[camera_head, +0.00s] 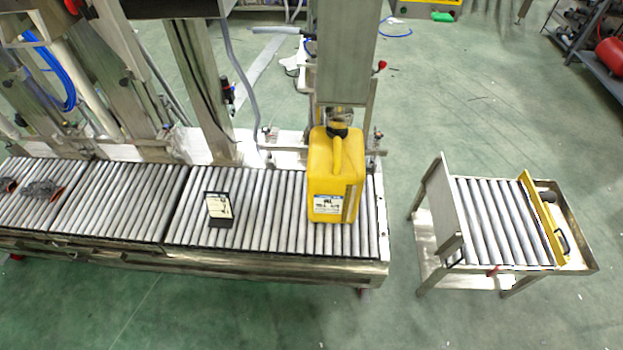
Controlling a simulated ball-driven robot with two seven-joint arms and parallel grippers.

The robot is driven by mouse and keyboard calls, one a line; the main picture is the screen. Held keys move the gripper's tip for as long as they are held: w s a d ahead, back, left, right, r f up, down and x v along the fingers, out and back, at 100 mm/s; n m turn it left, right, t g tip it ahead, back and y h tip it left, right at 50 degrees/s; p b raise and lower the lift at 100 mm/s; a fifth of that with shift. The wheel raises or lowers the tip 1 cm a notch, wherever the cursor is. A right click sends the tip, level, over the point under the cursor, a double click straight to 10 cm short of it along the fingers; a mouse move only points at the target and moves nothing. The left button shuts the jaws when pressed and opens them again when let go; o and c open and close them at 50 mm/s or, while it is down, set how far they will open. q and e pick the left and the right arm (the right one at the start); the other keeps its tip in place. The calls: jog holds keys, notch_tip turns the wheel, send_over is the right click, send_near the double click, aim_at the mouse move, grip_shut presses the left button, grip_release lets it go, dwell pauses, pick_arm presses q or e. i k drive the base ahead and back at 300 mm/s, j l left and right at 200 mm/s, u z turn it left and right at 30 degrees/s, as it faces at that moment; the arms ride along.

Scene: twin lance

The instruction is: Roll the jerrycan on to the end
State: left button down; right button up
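The yellow jerrycan (325,177) stands upright on the roller conveyor (270,236), close to the conveyor's right end. It has a black cap, a top handle and a white label low on its front. A steel column rises right behind and above it, and I cannot tell whether the column touches the cap. Neither of my grippers shows in the head view.
A small dark-framed sign (219,209) stands on the rollers left of the jerrycan. Dark bristly items (43,189) lie at the far left of the conveyor. A separate roller table (492,221) stands at right, across a gap of green floor.

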aim_at(336, 175)
jog(key=j+z, duration=0.9)
jog(key=j, duration=0.2)
jog(key=j+z, duration=0.35)
jog(key=j, duration=0.25)
